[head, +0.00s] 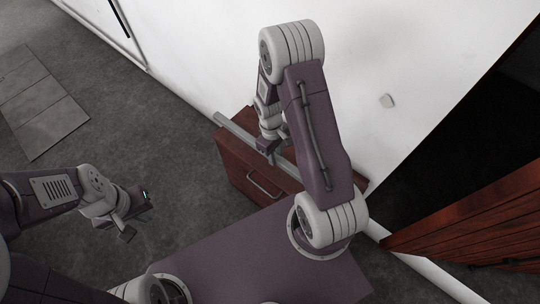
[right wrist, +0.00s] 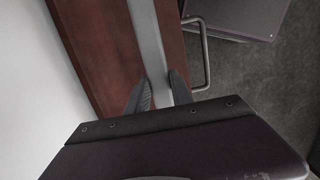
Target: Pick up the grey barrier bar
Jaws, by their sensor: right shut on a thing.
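The grey barrier bar (head: 233,128) is a long, straight, light-grey bar along the top of a reddish-brown wooden cabinet (head: 238,168). My right gripper (head: 269,152) is at the bar's middle, partly hidden by my own arm in the head view. In the right wrist view the bar (right wrist: 148,42) runs down between the two dark fingers of my right gripper (right wrist: 158,94), which is shut on it. Whether the bar touches the cabinet top is unclear. My left gripper (head: 139,215) is open and empty above the floor at the left.
The cabinet has a metal handle (head: 264,186) on its front. It stands by a white wall (head: 390,60). An open reddish wooden door (head: 480,222) and a dark doorway are at the right. Grey floor (head: 150,130) at the left is clear, with a flat panel (head: 42,105) on it.

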